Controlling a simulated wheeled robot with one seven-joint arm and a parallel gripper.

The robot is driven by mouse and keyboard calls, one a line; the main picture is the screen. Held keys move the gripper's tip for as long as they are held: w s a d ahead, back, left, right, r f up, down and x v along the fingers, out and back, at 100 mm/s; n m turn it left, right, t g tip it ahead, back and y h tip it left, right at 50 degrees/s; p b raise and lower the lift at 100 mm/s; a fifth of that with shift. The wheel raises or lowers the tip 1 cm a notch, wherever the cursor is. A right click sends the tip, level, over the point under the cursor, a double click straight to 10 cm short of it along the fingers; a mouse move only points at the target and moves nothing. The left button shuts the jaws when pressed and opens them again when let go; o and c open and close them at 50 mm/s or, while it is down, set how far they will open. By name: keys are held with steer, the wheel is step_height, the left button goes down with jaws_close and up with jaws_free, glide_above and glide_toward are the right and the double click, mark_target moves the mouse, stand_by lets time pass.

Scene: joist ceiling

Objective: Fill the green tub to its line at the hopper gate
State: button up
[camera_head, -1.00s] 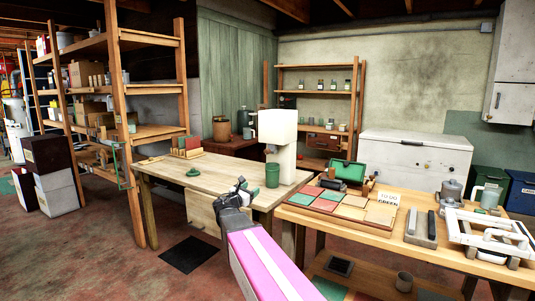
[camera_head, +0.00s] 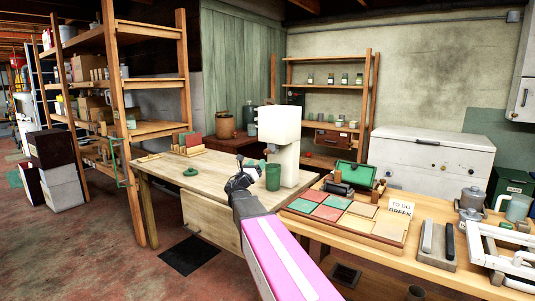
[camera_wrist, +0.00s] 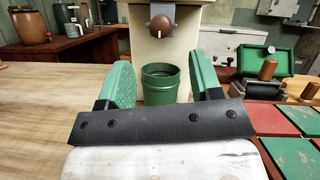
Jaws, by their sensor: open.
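The green tub (camera_head: 273,178) stands upright on the light wooden table, in front of the base of the white hopper (camera_head: 279,126). In the wrist view the tub (camera_wrist: 158,87) shows its open rim, with the hopper's round brown knob (camera_wrist: 160,26) above and behind it. I cannot see a fill level or a line. My gripper (camera_head: 247,174) is just left of the tub in the head view. In the wrist view its green-padded fingers (camera_wrist: 162,78) are spread wide, with the tub beyond and between them, and nothing is held.
A green ring-shaped thing (camera_head: 190,172) lies on the light table (camera_head: 165,172). On the right bench are a tray of coloured tiles (camera_head: 327,209), a green box (camera_head: 355,174), a "TO DO GREEN" card (camera_head: 400,211) and a white frame (camera_head: 500,250). The light table's left part is mostly clear.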

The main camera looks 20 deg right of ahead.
mark_target(265, 153)
steer(key=x, duration=0.9)
steer(key=shift+w+d, duration=0.1)
steer(key=c, duration=0.9)
steer(key=shift+s+a, duration=0.65)
steer(key=shift+a, duration=0.15)
steer(key=shift+c, duration=0.2)
steer(key=o, duration=0.9)
steer(key=shift+w, duration=0.1)
steer(key=shift+o, duration=0.2)
steer(key=v, duration=1)
steer(key=shift+s+a+f, duration=0.15)
steer(key=shift+s+a, duration=0.1)
